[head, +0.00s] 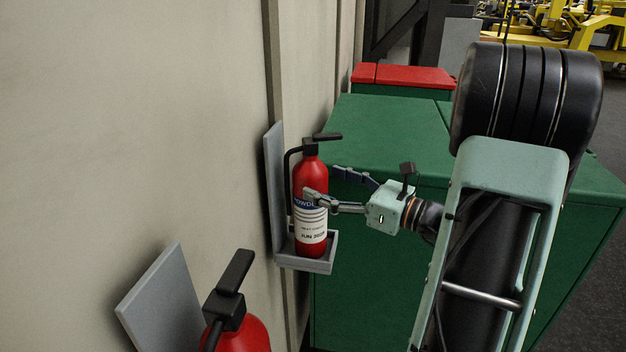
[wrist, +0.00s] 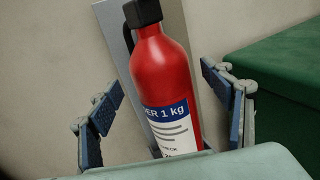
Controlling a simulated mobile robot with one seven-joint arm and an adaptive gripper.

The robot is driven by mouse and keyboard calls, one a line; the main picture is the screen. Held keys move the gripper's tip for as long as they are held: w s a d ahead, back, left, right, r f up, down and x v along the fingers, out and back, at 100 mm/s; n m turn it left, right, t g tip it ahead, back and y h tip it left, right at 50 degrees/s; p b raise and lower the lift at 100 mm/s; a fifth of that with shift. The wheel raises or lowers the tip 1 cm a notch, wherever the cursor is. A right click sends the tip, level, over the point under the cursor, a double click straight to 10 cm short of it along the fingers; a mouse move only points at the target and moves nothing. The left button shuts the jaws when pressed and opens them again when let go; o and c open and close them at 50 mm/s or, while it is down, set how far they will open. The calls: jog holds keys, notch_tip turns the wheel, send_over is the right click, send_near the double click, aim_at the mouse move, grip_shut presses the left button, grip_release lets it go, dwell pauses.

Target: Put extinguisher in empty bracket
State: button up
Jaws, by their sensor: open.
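A red extinguisher (head: 311,180) with a black handle and a white and blue label stands upright in a grey wall bracket (head: 309,266). It also fills the middle of the wrist view (wrist: 163,75), slightly tilted there. My gripper (head: 325,183) is open beside the extinguisher, with its fingers on either side of the body and gaps to both in the wrist view. A second red extinguisher (head: 243,335) is at the bottom left of the head view, in front of another grey bracket plate (head: 160,302); its lower part is cut off. I see no empty bracket.
A beige wall (head: 130,120) runs along the left, with a vertical post (head: 277,70) behind the bracket. A large green cabinet (head: 385,130) stands close to the right of the bracket. A red-topped box (head: 405,77) is behind it.

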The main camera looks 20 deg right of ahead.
jog(key=v, duration=0.7)
jog(key=shift+s, duration=0.2)
jog(key=shift+d, duration=0.15)
